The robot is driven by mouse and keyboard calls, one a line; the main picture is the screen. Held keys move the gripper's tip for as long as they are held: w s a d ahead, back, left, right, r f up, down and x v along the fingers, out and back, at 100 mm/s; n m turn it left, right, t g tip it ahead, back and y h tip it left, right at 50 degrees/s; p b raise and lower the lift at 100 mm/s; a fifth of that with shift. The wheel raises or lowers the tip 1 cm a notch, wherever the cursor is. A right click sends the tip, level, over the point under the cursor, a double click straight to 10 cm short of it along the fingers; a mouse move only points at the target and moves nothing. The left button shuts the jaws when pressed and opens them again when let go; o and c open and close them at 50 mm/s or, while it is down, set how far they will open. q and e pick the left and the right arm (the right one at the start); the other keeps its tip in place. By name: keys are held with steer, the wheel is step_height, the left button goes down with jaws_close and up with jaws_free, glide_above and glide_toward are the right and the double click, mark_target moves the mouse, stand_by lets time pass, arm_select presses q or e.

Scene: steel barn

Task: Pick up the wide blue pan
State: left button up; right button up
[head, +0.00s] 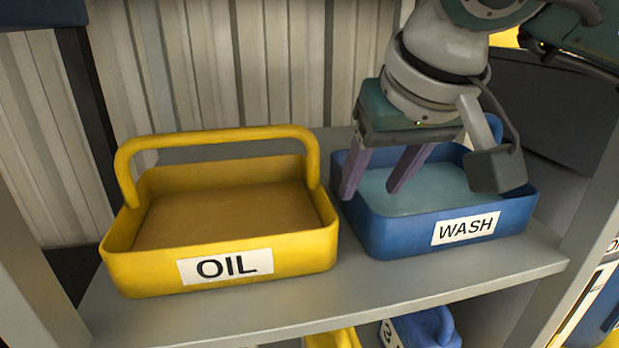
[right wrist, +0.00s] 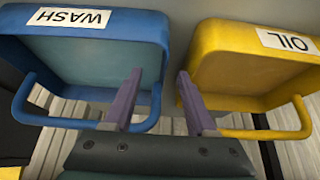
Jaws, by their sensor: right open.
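The wide blue pan (head: 408,238), labelled WASH, stands on the right part of the grey shelf. It also shows upside down at the left of the right wrist view (right wrist: 150,50). Its blue handle rises at the back, mostly hidden by my right arm in the head view. My right gripper (head: 372,193) is open, with two purple fingers pointing down at the pan's left side. In the right wrist view the fingers (right wrist: 159,88) are apart with nothing between them; one overlaps the pan in the picture. Contact cannot be told. My left gripper is not in view.
A yellow pan (head: 150,275) labelled OIL, with a raised yellow handle, stands close left of the blue pan on the shelf (head: 350,292). Grey posts (head: 590,180) bound the shelf. Corrugated wall (head: 250,60) is behind. More yellow and blue containers (head: 425,328) sit below.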

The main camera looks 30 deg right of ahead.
steer(key=shift+w+d, duration=0.2)
steer(key=shift+w, duration=0.6)
steer(key=w+b, duration=0.2)
steer(key=w+d+b, duration=0.1)
steer(key=w, duration=0.1)
steer(key=shift+w+f, duration=0.1)
steer(key=shift+f, duration=0.3)
steer(key=shift+w+f, duration=0.1)
steer(key=shift+w, duration=0.1)
steer(key=shift+s, duration=0.1)
steer(key=c, duration=0.9)
jaws_close()
steer(key=shift+d, duration=0.1)
